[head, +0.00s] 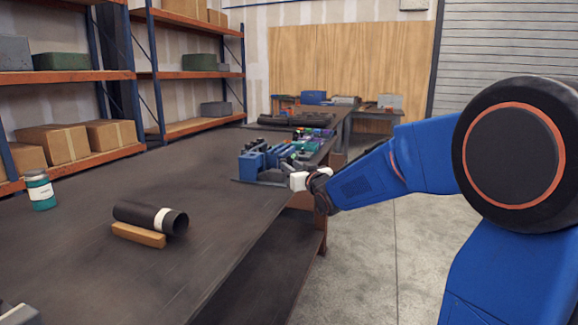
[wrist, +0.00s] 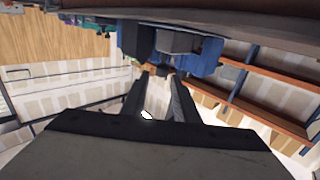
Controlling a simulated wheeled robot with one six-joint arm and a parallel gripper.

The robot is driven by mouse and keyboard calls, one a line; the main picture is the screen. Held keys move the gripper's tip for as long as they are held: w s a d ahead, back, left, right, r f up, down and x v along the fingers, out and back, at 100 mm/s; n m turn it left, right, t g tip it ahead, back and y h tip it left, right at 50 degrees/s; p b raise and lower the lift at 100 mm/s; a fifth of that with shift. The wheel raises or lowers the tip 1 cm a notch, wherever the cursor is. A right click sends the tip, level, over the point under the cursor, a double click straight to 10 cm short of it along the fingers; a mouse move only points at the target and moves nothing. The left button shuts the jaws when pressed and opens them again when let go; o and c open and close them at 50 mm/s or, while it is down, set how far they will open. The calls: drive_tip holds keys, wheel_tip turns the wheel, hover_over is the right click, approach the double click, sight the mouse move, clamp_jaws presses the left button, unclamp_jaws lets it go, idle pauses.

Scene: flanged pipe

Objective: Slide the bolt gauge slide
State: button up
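A blue fixture (head: 252,163) with several upright blue blocks stands on a dark plate at the right edge of the long dark table. In the wrist view, which looks turned over, blue parts with a grey block (wrist: 176,42) hang at the top, just past my fingertips. I cannot tell for certain which part is the bolt gauge slide. My gripper (head: 300,181) is close beside the fixture's right side. In the wrist view its two dark fingers (wrist: 157,90) stand apart with a pale gap between them. Whether the tips touch the fixture is unclear.
A dark pipe (head: 150,217) with a white band rests by a wooden block (head: 138,235) on the table (head: 95,275). A teal jar (head: 40,190) stands at the left. Small coloured parts (head: 310,140) lie behind the fixture. The table's middle is clear, and open floor lies right.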

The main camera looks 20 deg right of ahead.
drive_tip(key=s+d, duration=0.2)
drive_tip(key=s, duration=1.2)
drive_tip(key=shift+d, duration=0.15)
drive_tip(key=s+d+f+m+g+h, duration=0.1)
drive_tip(key=s+d+f+g+h, duration=0.15)
drive_tip(key=s+f, duration=0.35)
drive_tip(key=s+d+f+m+g+h, duration=0.15)
drive_tip(key=s+f+g, duration=0.25)
drive_tip(key=s, duration=0.4)
drive_tip(key=s+a+f+g, duration=0.2)
drive_tip(key=s+f+g, duration=0.1)
drive_tip(key=s, duration=0.7)
drive_tip(key=s+a+f+g+y, duration=0.1)
drive_tip(key=s+a+f+g, duration=0.2)
drive_tip(key=s, duration=0.7)
wheel_tip(320, 180, down, 2)
drive_tip(key=shift+n, duration=0.35)
drive_tip(key=shift+g, duration=0.25)
